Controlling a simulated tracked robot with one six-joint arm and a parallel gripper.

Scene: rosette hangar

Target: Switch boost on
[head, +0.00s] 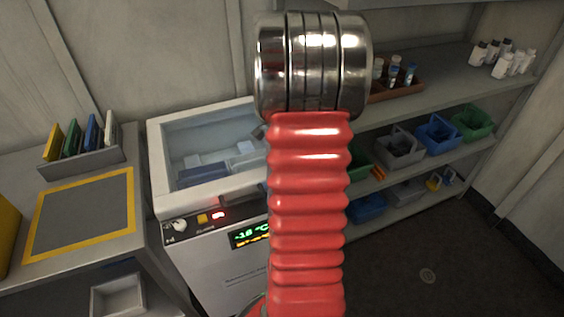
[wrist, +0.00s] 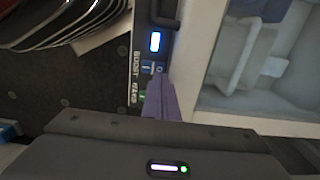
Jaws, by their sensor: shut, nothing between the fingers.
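The white chest freezer (head: 158,180) stands in the middle of the head view, with a control strip along its front. In the wrist view a small blue rocker switch (wrist: 153,67), marked I and O, sits beside the BOOST label (wrist: 136,65). Which side is pressed is unclear. A lit blue-white lamp (wrist: 155,41) is above it in the picture. My gripper (wrist: 160,78) is shut and empty, its purple fingertips at the switch's lower edge. Whether they touch is unclear. Green display digits (wrist: 142,97) are partly covered by the fingers. In the head view my arm hides the gripper and switch.
The freezer strip also has a white knob (head: 180,225), a yellow button (head: 202,218), a red lamp (head: 218,215) and a display (head: 250,235). A dark handle (wrist: 165,12) juts out near the lamp. A bench (head: 20,165) stands left, shelves (head: 440,77) right. Dark floor (head: 400,275) is clear.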

